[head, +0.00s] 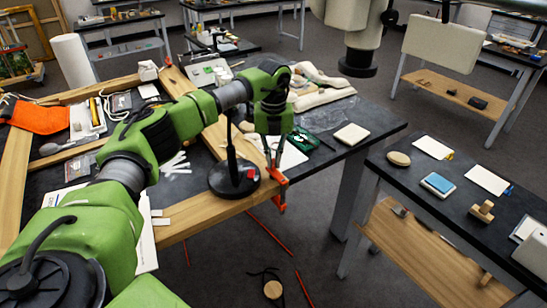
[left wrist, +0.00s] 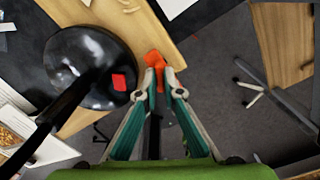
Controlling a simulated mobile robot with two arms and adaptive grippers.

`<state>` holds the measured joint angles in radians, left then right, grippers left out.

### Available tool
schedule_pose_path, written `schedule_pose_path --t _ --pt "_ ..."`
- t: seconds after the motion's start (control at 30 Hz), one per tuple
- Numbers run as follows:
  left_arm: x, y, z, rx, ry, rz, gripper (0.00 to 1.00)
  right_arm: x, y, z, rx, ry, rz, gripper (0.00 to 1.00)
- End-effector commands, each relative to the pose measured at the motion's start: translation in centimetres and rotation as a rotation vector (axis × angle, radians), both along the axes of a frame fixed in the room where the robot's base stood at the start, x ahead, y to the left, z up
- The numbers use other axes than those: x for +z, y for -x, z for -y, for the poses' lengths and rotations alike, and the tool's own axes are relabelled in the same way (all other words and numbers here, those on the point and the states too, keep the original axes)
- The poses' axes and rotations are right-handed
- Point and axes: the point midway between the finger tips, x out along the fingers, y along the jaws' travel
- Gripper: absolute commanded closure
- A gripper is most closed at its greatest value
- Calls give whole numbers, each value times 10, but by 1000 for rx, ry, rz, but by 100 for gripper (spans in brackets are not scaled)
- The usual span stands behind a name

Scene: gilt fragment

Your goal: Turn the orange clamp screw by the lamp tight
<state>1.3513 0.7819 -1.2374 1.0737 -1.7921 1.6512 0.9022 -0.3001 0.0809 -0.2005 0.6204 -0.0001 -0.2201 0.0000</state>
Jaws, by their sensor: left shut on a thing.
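The orange clamp (head: 281,190) grips the edge of a wooden frame beam, right beside the lamp. The lamp (head: 228,181) has a round black base with a red patch and a thin black stem. My left gripper (head: 273,162) points down over the clamp. In the left wrist view, my left gripper (left wrist: 163,88) has its two fingertips closed around the top of the orange clamp (left wrist: 155,62), at its screw end. The lamp base (left wrist: 92,72) is just left of the fingers there. The fingers hide part of the screw. My right gripper is not in view.
The wooden frame (head: 205,217) lies on a dark table with papers, white strips and an orange cloth (head: 40,117). A second dark table (head: 455,200) with small blocks and cards stands at the right. Red rods (head: 270,232) show below the frame's edge.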

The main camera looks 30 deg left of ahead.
Motion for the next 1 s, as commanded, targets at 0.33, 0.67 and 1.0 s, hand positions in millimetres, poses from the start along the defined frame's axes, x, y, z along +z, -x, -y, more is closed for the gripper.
schedule_pose_path --t 0.33,0.67,1.0 --pt "1 0 0 -330 1 1 100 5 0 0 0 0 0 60" --pt "1 -1 0 -643 0 2 100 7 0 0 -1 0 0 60" --pt "1 -1 0 -965 0 4 100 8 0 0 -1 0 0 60"
